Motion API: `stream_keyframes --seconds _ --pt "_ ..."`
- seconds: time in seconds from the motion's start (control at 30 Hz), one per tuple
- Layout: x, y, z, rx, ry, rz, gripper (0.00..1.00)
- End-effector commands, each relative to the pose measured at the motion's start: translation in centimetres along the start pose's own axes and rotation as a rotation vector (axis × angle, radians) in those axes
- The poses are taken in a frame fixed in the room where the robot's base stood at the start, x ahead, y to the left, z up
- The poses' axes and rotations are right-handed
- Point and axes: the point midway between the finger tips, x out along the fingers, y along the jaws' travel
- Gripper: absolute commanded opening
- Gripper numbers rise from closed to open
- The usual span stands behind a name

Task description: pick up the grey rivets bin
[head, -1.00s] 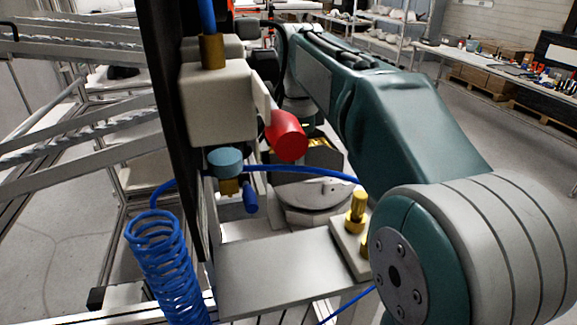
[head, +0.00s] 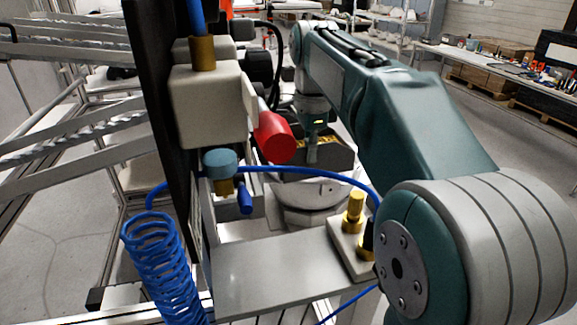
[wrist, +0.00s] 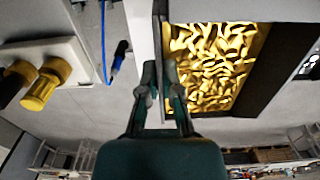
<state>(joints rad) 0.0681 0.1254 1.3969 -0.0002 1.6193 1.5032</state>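The grey rivets bin (wrist: 262,68) is in the upper right of the wrist view, a dark-walled box filled with many gold-yellow rivets. My gripper (wrist: 160,68) points at its left wall, with one finger on each side of that wall. The fingers are drawn close together on the wall, the right one inside over the rivets. In the head view my gripper (head: 311,158) points down at the bin (head: 335,158), which shows dark with some yellow behind the red cylinder. Much of the bin is hidden there.
A red cylinder (head: 274,137) and a cream block (head: 207,105) stand close left of the gripper in the head view. A blue hose (head: 300,171) crosses in front. Brass fittings (head: 353,210) sit on a plate nearby. A long bench (head: 500,70) is far right.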

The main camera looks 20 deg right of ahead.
Motion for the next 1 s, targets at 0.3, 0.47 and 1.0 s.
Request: stream_keyframes --seconds 0.3,0.47,1.0 --pt "0.0 0.0 -1.7 0.001 0.000 -0.001 0.00" --pt "0.0 0.0 -2.5 0.001 0.000 -0.001 0.00" --pt "0.0 0.0 -5.2 0.001 0.000 -0.001 0.00"
